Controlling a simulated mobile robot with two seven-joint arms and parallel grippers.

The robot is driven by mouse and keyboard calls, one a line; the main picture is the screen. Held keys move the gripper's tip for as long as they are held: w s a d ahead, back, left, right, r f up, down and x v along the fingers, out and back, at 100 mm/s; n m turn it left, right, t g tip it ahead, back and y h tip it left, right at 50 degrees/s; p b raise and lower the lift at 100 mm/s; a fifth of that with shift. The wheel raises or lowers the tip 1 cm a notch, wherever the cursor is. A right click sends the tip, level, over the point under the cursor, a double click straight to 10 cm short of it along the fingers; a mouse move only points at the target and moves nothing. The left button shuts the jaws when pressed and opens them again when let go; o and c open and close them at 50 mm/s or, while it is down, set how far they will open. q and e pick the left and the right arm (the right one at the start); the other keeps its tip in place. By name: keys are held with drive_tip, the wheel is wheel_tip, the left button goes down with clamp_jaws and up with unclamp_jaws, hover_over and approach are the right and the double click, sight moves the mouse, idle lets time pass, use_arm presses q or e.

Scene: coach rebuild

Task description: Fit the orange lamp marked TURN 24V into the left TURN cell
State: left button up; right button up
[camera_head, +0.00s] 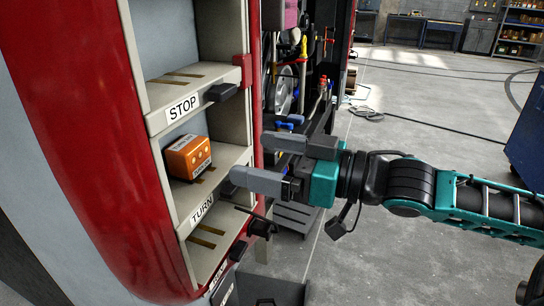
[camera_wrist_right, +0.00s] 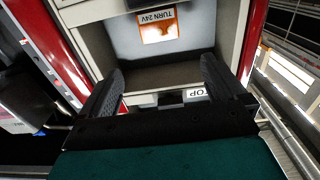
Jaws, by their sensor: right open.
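The orange lamp (camera_head: 188,158) sits in the cell whose shelf front carries the TURN label (camera_head: 202,210), under the STOP shelf. It stands a little askew toward the left side, over part of the brass strips on the shelf floor. I cannot tell whether it is fully seated. My right gripper (camera_head: 249,158) is open and empty, its two fingers pointing left at the cell opening, apart from the lamp. In the right wrist view the lamp (camera_wrist_right: 160,27) shows its TURN 24V label upside down, beyond the open fingers (camera_wrist_right: 166,75). My left gripper is not in view.
The STOP cell above, with its label (camera_head: 183,106), and the cell below look empty, with brass strips on their floors. Dark latches (camera_head: 222,92) stick out at the shelf fronts. The red body panel (camera_head: 90,150) borders the cells on the left. Open floor lies to the right.

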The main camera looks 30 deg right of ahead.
drive_tip(key=shift+s+d, duration=0.2)
drive_tip(key=shift+s, duration=0.15)
drive_tip(key=d+f+m+h, duration=0.3)
drive_tip(key=f+h, duration=0.1)
drive_tip(key=f, duration=0.7)
drive_tip(key=d+f+m+h, duration=0.2)
drive_tip(key=d+f+h, duration=0.1)
drive_tip(key=f, duration=0.8)
drive_tip(key=s+a+f+g+h, duration=0.1)
drive_tip(key=s+a+f+g, duration=0.2)
drive_tip(key=s+a+f, duration=0.3)
drive_tip(key=a+f, duration=0.5)
drive_tip(key=f, duration=0.3)
drive_tip(key=shift+s, duration=0.2)
